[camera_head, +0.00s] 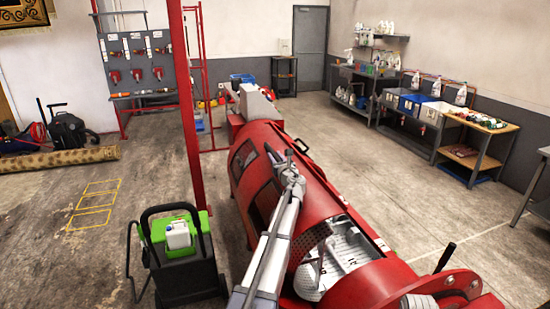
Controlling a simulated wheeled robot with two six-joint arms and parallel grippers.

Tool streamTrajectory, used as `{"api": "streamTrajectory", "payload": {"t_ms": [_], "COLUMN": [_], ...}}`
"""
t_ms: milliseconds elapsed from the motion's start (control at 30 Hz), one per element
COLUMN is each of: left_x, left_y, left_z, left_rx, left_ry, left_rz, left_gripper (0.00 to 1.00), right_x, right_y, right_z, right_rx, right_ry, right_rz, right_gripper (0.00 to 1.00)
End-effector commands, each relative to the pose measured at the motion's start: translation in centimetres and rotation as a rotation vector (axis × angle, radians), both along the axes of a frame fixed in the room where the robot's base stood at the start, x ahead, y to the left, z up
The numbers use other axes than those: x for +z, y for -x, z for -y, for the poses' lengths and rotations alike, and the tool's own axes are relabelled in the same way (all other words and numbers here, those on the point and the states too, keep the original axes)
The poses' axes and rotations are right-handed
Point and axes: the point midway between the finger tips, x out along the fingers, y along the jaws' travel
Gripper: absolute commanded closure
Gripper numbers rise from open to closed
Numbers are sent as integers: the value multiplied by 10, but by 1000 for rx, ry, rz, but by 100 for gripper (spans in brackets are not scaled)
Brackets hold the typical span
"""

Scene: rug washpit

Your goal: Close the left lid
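A long red drum-shaped machine (248,148) lies in the middle of the view, running away from me. At its near end an opening shows a pale perforated inner drum (350,248). A curved red lid panel (318,196) lies on top beyond this opening, and a dark handle (301,146) stands at its far right edge. My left arm reaches up from the bottom over the machine. My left gripper (284,163) is over the red top, close to the handle and left of it. Its fingers are small and dark, so their opening and any contact are unclear. My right gripper is not seen.
A black cart with a green top (178,235) and a white canister stands left of the machine. A red post (189,110) rises behind it. Benches with bins (412,102) line the right wall. Floor (385,185) right of the machine is clear.

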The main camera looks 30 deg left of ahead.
Motion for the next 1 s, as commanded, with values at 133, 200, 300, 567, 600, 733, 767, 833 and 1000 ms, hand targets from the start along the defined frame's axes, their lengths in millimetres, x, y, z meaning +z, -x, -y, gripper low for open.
{"api": "streamTrajectory", "payload": {"t_ms": [133, 200, 300, 567, 600, 733, 767, 833, 1000], "left_x": [-1, -2, -5, -22, -25, -38, -40, -46, -51], "left_y": [-23, -41, -65, -124, -133, -159, -164, -174, -185], "left_z": [16, 30, 51, 102, 109, 132, 137, 145, 157], "left_rx": [-3, -6, -7, -7, -7, -7, -7, -5, -5], "left_ry": [-32, -58, -98, -198, -213, -240, -242, -242, -240], "left_rz": [-37, -68, -112, -231, -248, -280, -283, -284, -283], "left_gripper": [100, 100, 100, 100, 100, 100, 100, 100, 100], "right_x": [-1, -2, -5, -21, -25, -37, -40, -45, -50], "right_y": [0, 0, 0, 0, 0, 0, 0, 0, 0], "right_z": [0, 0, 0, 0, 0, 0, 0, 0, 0], "right_rx": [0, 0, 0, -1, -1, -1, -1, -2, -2], "right_ry": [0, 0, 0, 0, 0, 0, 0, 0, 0], "right_rz": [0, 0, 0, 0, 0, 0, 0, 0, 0], "right_gripper": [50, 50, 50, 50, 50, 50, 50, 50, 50]}}
